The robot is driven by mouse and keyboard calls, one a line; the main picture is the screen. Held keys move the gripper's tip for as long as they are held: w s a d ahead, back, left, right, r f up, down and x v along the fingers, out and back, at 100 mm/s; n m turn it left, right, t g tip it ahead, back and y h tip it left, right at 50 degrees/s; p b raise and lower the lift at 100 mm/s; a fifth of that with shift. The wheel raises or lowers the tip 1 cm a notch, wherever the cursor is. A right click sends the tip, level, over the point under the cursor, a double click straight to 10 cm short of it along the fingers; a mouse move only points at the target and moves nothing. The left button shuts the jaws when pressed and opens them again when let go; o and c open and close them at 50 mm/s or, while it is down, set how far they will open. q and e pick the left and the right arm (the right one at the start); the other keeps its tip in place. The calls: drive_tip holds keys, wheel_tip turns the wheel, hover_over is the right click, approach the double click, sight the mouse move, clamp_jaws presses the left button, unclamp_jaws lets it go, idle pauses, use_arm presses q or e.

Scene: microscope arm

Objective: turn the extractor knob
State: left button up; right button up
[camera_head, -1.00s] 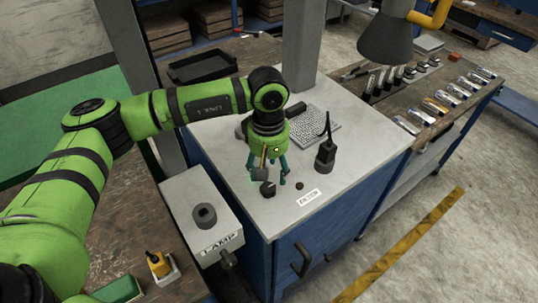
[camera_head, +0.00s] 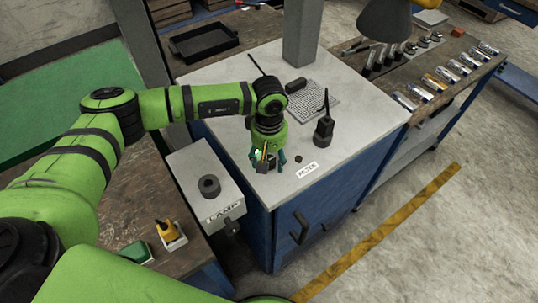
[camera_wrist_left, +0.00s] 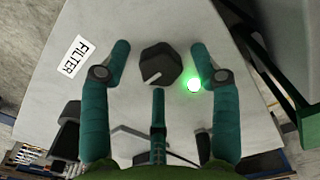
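The extractor knob is probably the black faceted knob (camera_wrist_left: 160,65) with a white pointer mark in the left wrist view; I cannot read a label for it. My left gripper (camera_wrist_left: 160,58) is open, with teal fingers on either side of the knob and a third finger below it in the picture. Gaps show between the fingers and the knob. In the head view my left gripper (camera_head: 267,157) is low over the white cabinet top and mostly hides the knob. My right gripper is not in view.
A green light (camera_wrist_left: 194,85) glows beside the knob. A FILTER label (camera_head: 307,170), a small dark button (camera_head: 299,157) and a black upright device (camera_head: 323,131) are to the right. A LAMP box (camera_head: 204,188) with a dark round knob stands left. The cabinet's front right top is clear.

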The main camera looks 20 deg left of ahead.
use_arm(q)
drive_tip(key=c, duration=0.9)
drive_tip(key=shift+f+n+b, duration=0.2)
drive_tip(key=shift+n+b, duration=0.1)
drive_tip(key=shift+b, duration=0.25)
drive_tip(key=n+b, duration=1.2)
drive_tip(key=b, duration=0.2)
drive_tip(key=shift+f, duration=0.15)
drive_tip(key=n+b, duration=0.2)
drive_tip(key=n, duration=0.1)
drive_tip(key=shift+b, duration=0.3)
drive_tip(key=shift+r+n+b, duration=0.2)
drive_tip(key=shift+n+b, duration=0.55)
drive_tip(key=shift+n, duration=0.35)
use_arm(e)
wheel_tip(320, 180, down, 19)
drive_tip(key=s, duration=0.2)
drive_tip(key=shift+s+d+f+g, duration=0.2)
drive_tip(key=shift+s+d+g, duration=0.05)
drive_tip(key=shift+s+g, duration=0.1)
use_arm(q)
drive_tip(key=o, duration=1.1)
drive_tip(key=shift+o, duration=0.2)
drive_tip(key=shift+r, duration=0.1)
